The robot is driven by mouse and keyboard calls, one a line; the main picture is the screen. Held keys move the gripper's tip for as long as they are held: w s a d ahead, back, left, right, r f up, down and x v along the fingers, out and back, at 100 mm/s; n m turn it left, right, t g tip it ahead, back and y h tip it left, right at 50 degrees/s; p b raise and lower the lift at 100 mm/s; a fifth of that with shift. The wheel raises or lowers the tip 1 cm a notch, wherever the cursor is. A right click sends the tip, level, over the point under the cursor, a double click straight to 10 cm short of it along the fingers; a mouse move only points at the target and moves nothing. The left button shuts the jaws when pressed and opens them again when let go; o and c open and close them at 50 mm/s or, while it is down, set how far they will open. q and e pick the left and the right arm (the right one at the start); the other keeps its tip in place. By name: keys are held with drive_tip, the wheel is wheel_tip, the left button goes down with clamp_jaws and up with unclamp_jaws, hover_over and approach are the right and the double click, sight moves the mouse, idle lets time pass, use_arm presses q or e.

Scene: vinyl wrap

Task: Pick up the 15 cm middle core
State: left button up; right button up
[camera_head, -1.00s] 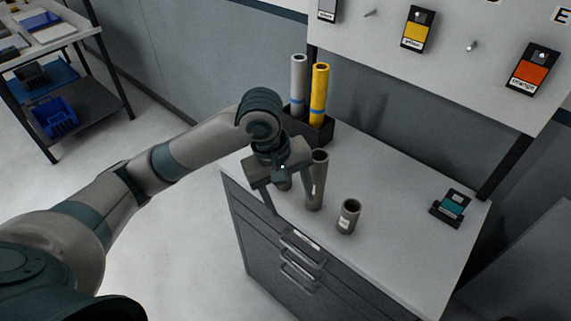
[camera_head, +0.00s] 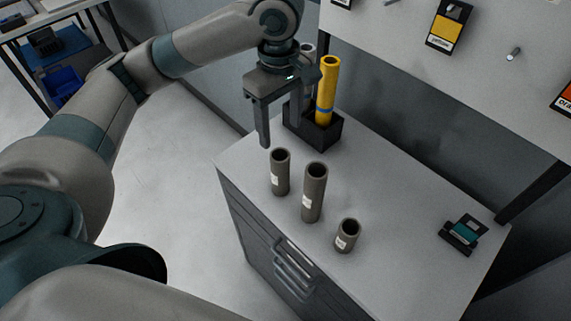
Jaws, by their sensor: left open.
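Three grey-brown hollow cores with small white labels stand upright on the cabinet top (camera_head: 400,205). The medium-height core (camera_head: 280,173) is at the left, the tallest core (camera_head: 314,195) is in the middle, and the shortest core (camera_head: 347,236) is at the right. The labels are too small to read. My left gripper (camera_head: 281,132) is open and empty, fingers pointing down, above and behind the medium-height core and apart from it. My right gripper is not in view.
A black holder (camera_head: 328,140) with a yellow roll (camera_head: 327,88) and a partly hidden grey roll stands behind my left gripper. A teal-and-black item (camera_head: 463,234) sits at the right. A sample board (camera_head: 480,60) rises behind. The cabinet top between is clear.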

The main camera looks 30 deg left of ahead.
sight(280, 174)
use_arm(q)
wheel_tip(280, 174, down, 12)
drive_tip(key=shift+s, duration=0.2)
idle(0.9)
drive_tip(key=shift+f, duration=0.1)
drive_tip(key=shift+f+p, duration=0.35)
drive_tip(key=shift+f, duration=0.5)
wheel_tip(280, 174, down, 2)
drive_tip(key=shift+a+f+p, duration=0.1)
drive_tip(key=shift+p, duration=0.3)
drive_tip(key=shift+f, duration=0.65)
drive_tip(key=shift+w, duration=0.1)
